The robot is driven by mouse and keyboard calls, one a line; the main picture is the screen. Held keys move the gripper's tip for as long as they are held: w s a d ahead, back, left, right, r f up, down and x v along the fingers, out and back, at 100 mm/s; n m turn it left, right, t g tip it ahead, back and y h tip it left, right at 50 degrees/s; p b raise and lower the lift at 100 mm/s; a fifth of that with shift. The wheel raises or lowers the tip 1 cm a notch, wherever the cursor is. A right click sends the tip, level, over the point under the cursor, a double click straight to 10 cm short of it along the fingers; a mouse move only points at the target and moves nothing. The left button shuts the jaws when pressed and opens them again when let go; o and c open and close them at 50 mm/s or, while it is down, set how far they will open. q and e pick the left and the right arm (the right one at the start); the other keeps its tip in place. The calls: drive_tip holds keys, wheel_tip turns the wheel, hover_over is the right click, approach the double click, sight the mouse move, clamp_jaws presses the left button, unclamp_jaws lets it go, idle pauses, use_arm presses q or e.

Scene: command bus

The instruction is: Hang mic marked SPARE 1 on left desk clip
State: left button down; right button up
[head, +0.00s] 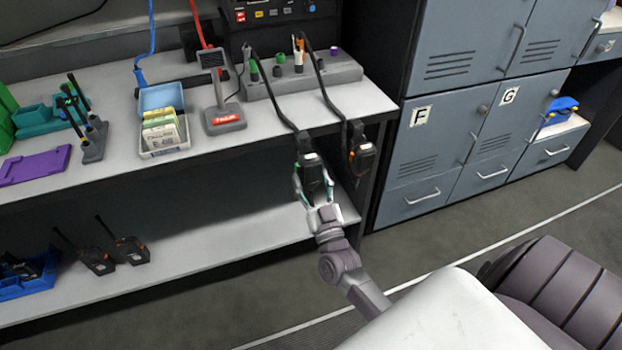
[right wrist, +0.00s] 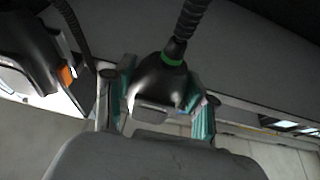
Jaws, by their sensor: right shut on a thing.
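A black hand mic (head: 311,172) with a green ring at its cord end is between the fingers of my right gripper (head: 314,192), just in front of the desk's front edge. It also shows in the right wrist view (right wrist: 158,85), with its coiled cord rising from the green ring (right wrist: 172,61). My right gripper (right wrist: 158,110) is shut on it from both sides. A second black mic with an orange part (head: 363,158) hangs at the desk edge just to the right; it shows at the left in the wrist view (right wrist: 30,50). No SPARE 1 marking is readable. The left clip is hidden or too small to tell. My left gripper is out of view.
The desk (head: 260,118) carries a grey holder block (head: 300,76), a grey desk mic (head: 222,110) and a card box (head: 163,130). Below, a shelf (head: 200,255) holds handheld radios (head: 127,246). Grey lockers (head: 440,140) stand right of the desk. The floor in front is clear.

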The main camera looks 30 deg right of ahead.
drive_tip(key=o, duration=1.1)
drive_tip(key=shift+f, duration=0.1)
drive_tip(key=v, duration=1.2)
